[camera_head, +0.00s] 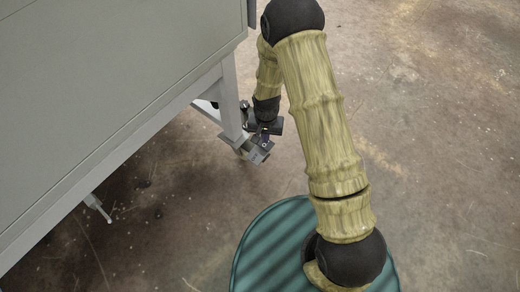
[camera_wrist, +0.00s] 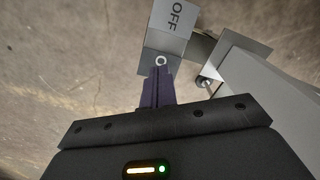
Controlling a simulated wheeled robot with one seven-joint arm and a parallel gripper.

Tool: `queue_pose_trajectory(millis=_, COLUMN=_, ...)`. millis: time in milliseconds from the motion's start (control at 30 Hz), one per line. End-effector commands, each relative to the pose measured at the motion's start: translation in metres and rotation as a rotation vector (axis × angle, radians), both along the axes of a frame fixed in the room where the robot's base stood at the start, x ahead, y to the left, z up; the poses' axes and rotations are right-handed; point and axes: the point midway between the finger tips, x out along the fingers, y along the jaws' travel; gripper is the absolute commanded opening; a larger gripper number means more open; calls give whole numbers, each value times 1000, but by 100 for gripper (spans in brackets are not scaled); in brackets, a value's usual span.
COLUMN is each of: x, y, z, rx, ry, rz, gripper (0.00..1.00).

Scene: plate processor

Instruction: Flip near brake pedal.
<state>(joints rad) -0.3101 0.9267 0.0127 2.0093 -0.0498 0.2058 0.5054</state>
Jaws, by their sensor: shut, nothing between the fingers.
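The near brake pedal (camera_wrist: 172,22) is a grey angled piece in the wrist view, with "OFF" on its upper face and a white ring on its lower face. In the head view the pedal (camera_head: 257,155) is small, at the foot of the machine's near leg. My gripper (camera_wrist: 160,72) is shut and empty, with its dark purple fingers together at the lower face by the ring. I cannot tell whether the tips touch it. In the head view my gripper (camera_head: 265,140) is down at the pedal, partly hidden by my wrist.
The large grey machine (camera_head: 110,90) fills the left, standing on a leg (camera_head: 230,105) just beside my gripper. A small light-grey part (camera_head: 97,207) sticks out beneath its lower edge. Bare concrete floor (camera_head: 440,130) lies open to the right.

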Motion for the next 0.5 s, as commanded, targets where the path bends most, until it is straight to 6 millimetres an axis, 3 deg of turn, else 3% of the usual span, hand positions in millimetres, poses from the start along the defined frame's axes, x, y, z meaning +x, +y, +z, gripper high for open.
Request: queue_pose_trajectory(millis=500, x=0, y=-1, z=-4, rx=0, ry=0, rz=-2, gripper=0)
